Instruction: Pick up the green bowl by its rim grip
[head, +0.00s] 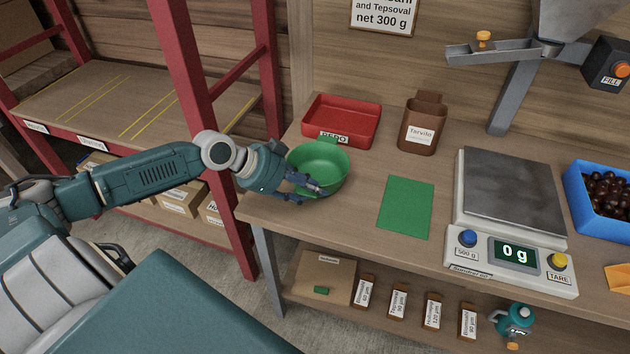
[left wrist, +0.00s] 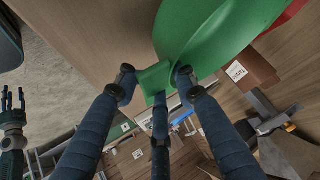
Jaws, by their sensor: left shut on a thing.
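The green bowl (head: 325,160) is at the left end of the wooden table, in front of the red tray. I cannot tell whether its base touches the table. My left gripper (head: 308,187) is at the bowl's near left rim. In the left wrist view, its fingers (left wrist: 158,88) are shut on the flat green rim grip (left wrist: 156,76), which sticks out from the bowl (left wrist: 215,38). The fingers hide part of the grip. My right gripper (left wrist: 13,99) shows small at the left edge of the left wrist view, with its fingers apart and empty.
The red tray (head: 362,126) stands behind the bowl, with a brown container (head: 423,128) beside it. A green mat (head: 406,208) lies right of the bowl. Farther right are the scale (head: 520,190), reading 0 g, and a blue crate (head: 577,199) of chestnuts. A red shelf post (head: 190,75) stands close behind my left arm.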

